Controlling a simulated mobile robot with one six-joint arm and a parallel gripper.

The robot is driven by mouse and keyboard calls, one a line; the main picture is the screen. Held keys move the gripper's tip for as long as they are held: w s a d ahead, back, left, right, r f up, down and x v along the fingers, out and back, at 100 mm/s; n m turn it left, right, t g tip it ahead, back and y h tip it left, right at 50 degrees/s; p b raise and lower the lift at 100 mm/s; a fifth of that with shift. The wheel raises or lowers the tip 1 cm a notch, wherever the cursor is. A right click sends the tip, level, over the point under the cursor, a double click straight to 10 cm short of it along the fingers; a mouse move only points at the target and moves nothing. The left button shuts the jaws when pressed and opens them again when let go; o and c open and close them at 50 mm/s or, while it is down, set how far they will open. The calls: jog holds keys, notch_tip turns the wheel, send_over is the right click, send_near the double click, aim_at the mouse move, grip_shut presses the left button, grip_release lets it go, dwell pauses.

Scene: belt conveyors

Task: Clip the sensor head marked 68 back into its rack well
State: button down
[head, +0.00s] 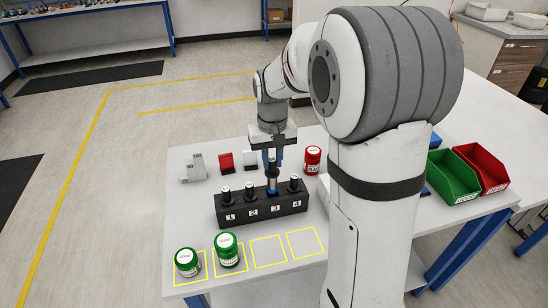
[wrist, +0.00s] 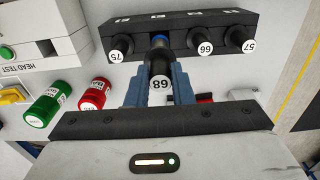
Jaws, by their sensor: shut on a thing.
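The sensor head marked 68 (wrist: 160,84) is dark, with a white round label on top and a blue ring at its lower end. My gripper (wrist: 158,72) is shut on it, blue fingers on either side. The black rack (head: 262,209) has wells numbered 1 to 4. In the head view my gripper (head: 272,170) points down over well 3, and the blue ring (head: 272,190) is at the well's mouth. Heads 57 (wrist: 249,46), 66 (wrist: 205,48) and 75 (wrist: 115,56) stand in the other wells.
A red jar (head: 312,160) stands behind the rack at right. Two green jars (head: 187,262) (head: 228,250) stand in front inside yellow squares; two squares to their right are empty. Green (head: 455,175) and red (head: 485,168) bins are at the right. A tester marked HEAD TEST (wrist: 40,45) is nearby.

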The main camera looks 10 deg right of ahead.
aim_at(272, 172)
jog(key=shift+f, duration=0.2)
dwell(0.3)
jog(key=shift+f+b, duration=0.85)
jog(key=shift+f, duration=0.15)
jog(key=shift+f, duration=0.35)
jog(key=shift+f+b, duration=0.9)
jog(key=shift+f, duration=0.35)
jog(key=shift+f+b, duration=0.85)
jog(key=shift+f, duration=0.25)
dwell(0.4)
jog(key=c, duration=1.2)
grip_release()
